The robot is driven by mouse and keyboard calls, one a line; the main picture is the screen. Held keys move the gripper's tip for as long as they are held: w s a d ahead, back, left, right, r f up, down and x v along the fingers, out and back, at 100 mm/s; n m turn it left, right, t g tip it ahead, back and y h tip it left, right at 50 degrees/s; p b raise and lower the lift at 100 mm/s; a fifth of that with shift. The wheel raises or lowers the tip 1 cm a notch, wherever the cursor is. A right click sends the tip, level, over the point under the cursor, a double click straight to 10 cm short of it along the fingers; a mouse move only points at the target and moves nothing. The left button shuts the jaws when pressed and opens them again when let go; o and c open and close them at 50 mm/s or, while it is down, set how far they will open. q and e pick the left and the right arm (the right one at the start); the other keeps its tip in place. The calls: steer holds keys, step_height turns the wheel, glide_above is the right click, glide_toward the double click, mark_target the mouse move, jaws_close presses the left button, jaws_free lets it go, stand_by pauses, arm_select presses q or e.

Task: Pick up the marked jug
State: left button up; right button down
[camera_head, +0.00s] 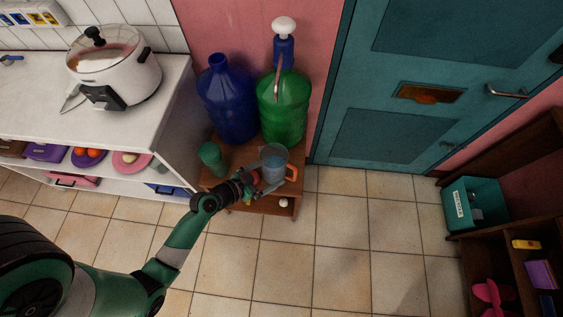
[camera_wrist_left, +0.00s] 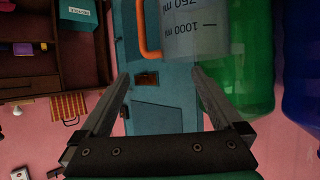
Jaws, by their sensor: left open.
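The jug (camera_head: 272,158) is a clear measuring jug with an orange handle, standing upright on the small wooden stand (camera_head: 236,156). In the left wrist view the jug (camera_wrist_left: 196,32) shows upside down, with 750 ml and 1000 ml marks and part of its handle. My left gripper (camera_head: 257,186) is at the near side of the jug. In the left wrist view its two fingers (camera_wrist_left: 160,78) are spread apart with nothing clamped between them. The jug is just beyond the fingertips; I cannot tell whether they touch it. My right gripper is not in view.
A green water bottle with a pump (camera_head: 282,108) and a blue bottle (camera_head: 228,100) stand behind the jug. A green cup (camera_head: 212,158) is to its left. A white counter with a cooker (camera_head: 115,70) is further left; a teal door (camera_head: 420,90) is right. The tiled floor is clear.

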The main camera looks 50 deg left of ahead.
mark_target(288, 166)
arm_select(q)
steer(key=x, duration=0.3)
steer(key=b+x, duration=0.2)
steer(key=x, duration=0.3)
steer(key=shift+d+f, duration=0.15)
steer(key=shift+f, duration=0.05)
steer(key=shift+c, duration=0.2)
jaws_close()
